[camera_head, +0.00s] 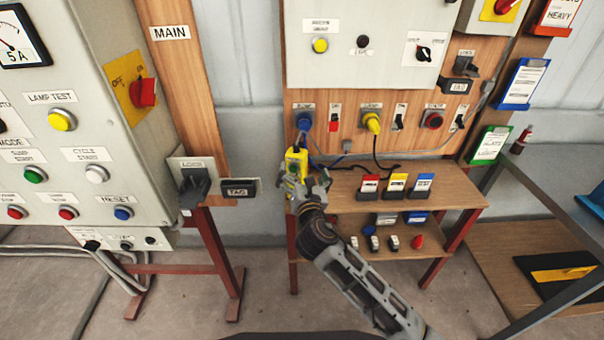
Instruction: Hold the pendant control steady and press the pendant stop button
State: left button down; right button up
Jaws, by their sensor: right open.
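The pendant control is a small yellow box (296,160) in front of the left end of the wooden shelf, below a blue plug on the wood panel. My right arm comes in from the lower right, and its gripper (304,186) is at the pendant's lower part, overlapping it in the view. The gripper is open; I cannot tell whether its fingers touch the pendant. The stop button cannot be made out, as the pendant's face is small and partly covered. My left gripper is not in view.
The shelf (440,172) holds red, yellow and blue tags on top, with small items below. A grey control cabinet (140,190) with buttons and a red switch stands at left. A metal-framed table (545,196) stands at right. A black cable (377,152) hangs from a yellow plug.

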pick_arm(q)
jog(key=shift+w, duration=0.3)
pick_arm(e)
jog(key=shift+a+n, duration=0.1)
jog(key=shift+n, duration=1.7)
